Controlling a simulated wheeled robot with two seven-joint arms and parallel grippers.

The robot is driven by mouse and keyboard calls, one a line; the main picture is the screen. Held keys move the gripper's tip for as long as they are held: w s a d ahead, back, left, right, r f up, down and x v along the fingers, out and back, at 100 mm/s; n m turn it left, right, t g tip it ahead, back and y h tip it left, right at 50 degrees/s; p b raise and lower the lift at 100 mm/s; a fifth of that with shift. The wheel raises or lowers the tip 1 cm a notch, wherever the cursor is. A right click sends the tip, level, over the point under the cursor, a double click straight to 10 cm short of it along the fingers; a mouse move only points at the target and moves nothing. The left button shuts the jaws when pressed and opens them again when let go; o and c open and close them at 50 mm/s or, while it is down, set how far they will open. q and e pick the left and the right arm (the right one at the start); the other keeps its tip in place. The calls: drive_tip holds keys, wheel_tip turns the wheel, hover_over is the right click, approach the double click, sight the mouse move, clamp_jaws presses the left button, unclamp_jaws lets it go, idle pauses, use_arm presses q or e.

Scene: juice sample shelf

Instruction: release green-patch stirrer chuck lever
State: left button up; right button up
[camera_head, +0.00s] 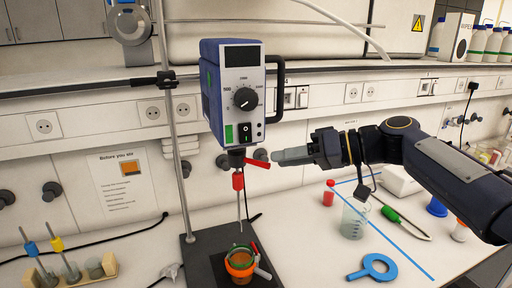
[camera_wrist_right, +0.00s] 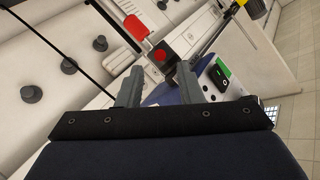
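The overhead stirrer (camera_head: 232,90) hangs on a metal stand and carries a green patch (camera_head: 229,134) low on its front. Its dark chuck (camera_head: 237,157) has a red lever (camera_head: 257,162) sticking out to the right. My right gripper (camera_head: 277,156) is just right of the lever's tip, at about its height, with a small gap seeming to remain. In the right wrist view its two fingers (camera_wrist_right: 158,84) are apart with nothing between them. A red spot, probably the lever's end (camera_wrist_right: 160,55), shows just beyond them on the dark chuck. My left gripper is out of view.
A red piece (camera_head: 238,181) sits on the shaft under the chuck, above an orange-ringed vessel (camera_head: 240,263). A tube rack (camera_head: 75,275) stands at left.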

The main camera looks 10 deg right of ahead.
sight(258, 164)
drive_tip(key=p+x, duration=0.1)
drive_tip(key=x, duration=0.4)
drive_tip(key=shift+a, duration=0.25)
drive_tip(key=shift+w+a+f+p, duration=0.2)
drive_tip(key=shift+a+f+p, duration=0.1)
drive_tip(key=shift+a, duration=0.25)
clamp_jaws()
